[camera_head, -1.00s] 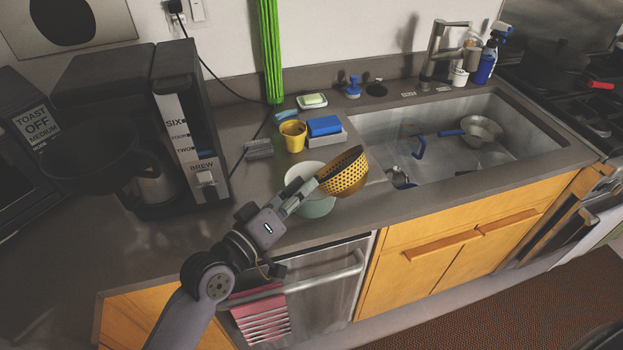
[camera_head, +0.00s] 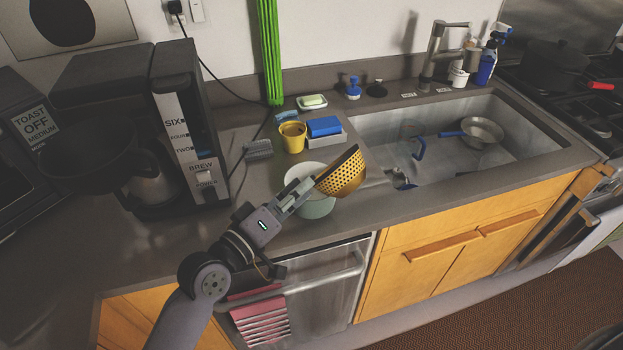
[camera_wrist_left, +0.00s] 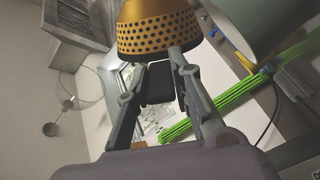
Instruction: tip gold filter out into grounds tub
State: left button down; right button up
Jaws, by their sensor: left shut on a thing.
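The gold filter (camera_head: 341,174) is a perforated gold cup, held tilted above the right side of the grounds tub, its open side turned up and to the right. My left gripper (camera_head: 308,189) is shut on the filter's left edge. In the left wrist view the filter (camera_wrist_left: 158,28) sits between the fingertips of my left gripper (camera_wrist_left: 160,55). The grounds tub (camera_head: 318,208) is a pale green round tub on the counter, partly hidden by the gripper and filter. The filter's contents are not visible. My right gripper is out of view.
A coffee maker (camera_head: 186,115) stands left of the tub. A yellow cup (camera_head: 292,138), a blue sponge on a grey block (camera_head: 325,127) and a grey brush (camera_head: 259,148) lie behind it. The sink (camera_head: 455,135) opens to the right. The counter front edge is close.

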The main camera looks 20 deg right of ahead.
pick_arm(q)
jog(key=shift+w+a+r+n+p, duration=0.2)
jog(key=shift+w+a+n, duration=0.1)
jog(key=shift+n, duration=0.5)
jog(key=shift+w+a+r+n+p, duration=0.15)
jog(key=shift+w+n, duration=0.15)
jog(key=shift+n, duration=0.5)
dwell(0.5)
jog(key=shift+w+a+n, duration=0.6)
jog(key=shift+w+n, duration=0.2)
jog(key=shift+w, duration=0.05)
dwell(0.5)
jog(key=shift+w+a+n+p, duration=0.25)
jog(key=shift+n+p, duration=0.15)
jog(key=shift+n, duration=0.2)
jog(key=shift+w+a+n+p, duration=0.1)
jog(key=shift+w+n+p, duration=0.2)
jog(key=shift+n, duration=0.3)
dwell(0.5)
